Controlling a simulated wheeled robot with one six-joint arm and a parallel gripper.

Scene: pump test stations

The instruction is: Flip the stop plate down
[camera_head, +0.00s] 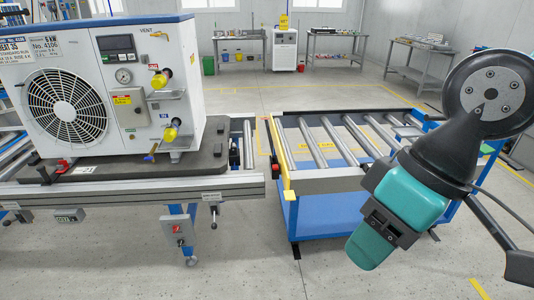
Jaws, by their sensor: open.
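The stop plate (280,160) is a narrow yellow plate at the left end of the roller cart, facing the pump bench. It appears to stand upright along the cart's end, above the roller line. A small dark and red part sits at its left side. My gripper (372,240), teal with black parts, hangs at the right in front of the cart, well to the right of the plate and apart from it. It is open, with nothing seen in it. Its fingertips are hard to make out, and it hides part of the cart's front.
The blue roller cart (322,214) stands right of the bench rail (130,194), with a narrow gap between. A white pump unit (110,90) rests on a dark pallet (125,166) on the bench. The grey floor in front is clear. Tables stand far behind.

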